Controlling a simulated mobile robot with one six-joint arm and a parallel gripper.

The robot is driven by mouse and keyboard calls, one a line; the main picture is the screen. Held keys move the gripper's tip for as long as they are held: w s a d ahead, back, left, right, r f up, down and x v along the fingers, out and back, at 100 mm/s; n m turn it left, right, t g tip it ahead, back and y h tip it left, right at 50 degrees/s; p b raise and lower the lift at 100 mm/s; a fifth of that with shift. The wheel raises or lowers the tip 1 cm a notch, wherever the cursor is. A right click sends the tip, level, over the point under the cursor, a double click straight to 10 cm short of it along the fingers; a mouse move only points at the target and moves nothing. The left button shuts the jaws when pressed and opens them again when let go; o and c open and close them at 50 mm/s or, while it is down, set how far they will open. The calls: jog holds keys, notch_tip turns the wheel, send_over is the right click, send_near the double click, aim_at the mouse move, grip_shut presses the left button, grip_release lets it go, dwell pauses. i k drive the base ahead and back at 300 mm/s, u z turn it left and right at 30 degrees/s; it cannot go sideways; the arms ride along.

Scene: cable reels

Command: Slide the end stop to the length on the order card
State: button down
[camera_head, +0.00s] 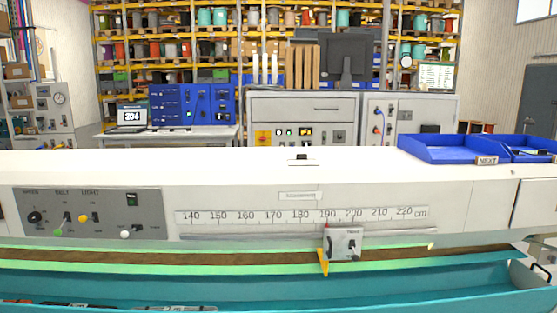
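The end stop (343,244) is a grey block with a dark handle or lever on its face and a yellow plate at its left side. It sits on the rail below the printed length scale (275,214), which runs from 140 to 220 cm. A small red mark at the block's upper left lies at about 190. A small display or card (132,117) on the back bench at the left reads 204; I cannot tell for sure whether it is the order card. My gripper is not in view.
A switch panel (95,212) with knobs and levers is left of the scale. A brown strip (180,257) runs along the green-lit channel, above a teal trough (430,284). Blue trays (450,148), one labelled NEXT, stand at the right of the white top. Cable reels fill the back shelves.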

aim_at(337, 241)
jog(key=u, duration=0.1)
jog(key=i, duration=0.95)
jog(key=z, duration=0.15)
